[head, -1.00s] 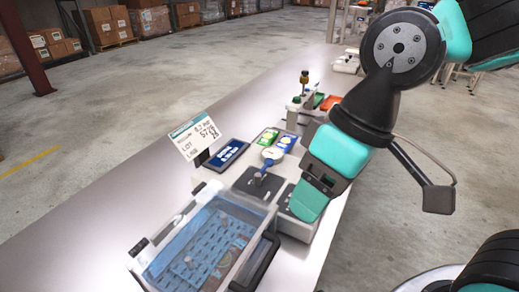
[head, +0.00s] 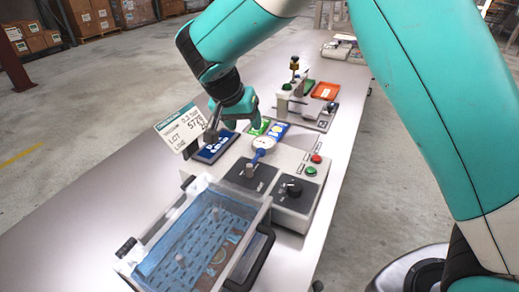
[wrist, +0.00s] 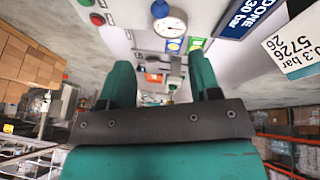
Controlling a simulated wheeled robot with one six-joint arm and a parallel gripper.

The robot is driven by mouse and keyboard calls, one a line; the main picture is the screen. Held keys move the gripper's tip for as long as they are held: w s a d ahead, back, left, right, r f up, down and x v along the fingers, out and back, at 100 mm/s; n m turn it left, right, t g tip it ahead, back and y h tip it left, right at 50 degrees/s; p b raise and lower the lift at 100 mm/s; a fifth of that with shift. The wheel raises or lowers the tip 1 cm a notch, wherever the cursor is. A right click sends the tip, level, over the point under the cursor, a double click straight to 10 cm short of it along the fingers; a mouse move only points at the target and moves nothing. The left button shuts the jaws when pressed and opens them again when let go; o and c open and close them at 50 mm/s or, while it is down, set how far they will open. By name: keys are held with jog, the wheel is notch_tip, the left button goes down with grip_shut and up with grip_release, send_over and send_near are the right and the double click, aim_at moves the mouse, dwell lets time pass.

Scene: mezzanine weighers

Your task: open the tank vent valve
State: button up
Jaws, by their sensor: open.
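The clear tank (head: 262,213) with blue contents stands at the lower left in the head view. I cannot tell which fitting is the vent valve. My gripper (head: 241,122) is above the bench behind the gauge, near the display (head: 216,147); its fingers partly hide the labels there. In the wrist view my gripper (wrist: 162,72) is open and empty, with the gauge (wrist: 160,9) beyond it.
A red button (head: 316,158) and a green button (head: 311,170) sit on the box's right side. A white sign (head: 180,127) stands close left of my gripper. A fixture (head: 290,88) and an orange tray (head: 325,91) lie farther back. The left bench surface is clear.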

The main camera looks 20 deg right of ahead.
aim_at(259, 150)
jog(key=p+x, duration=0.3)
jog(key=x, duration=1.1)
jog(key=shift+f, duration=0.1)
jog(key=shift+c, duration=0.2)
grip_shut()
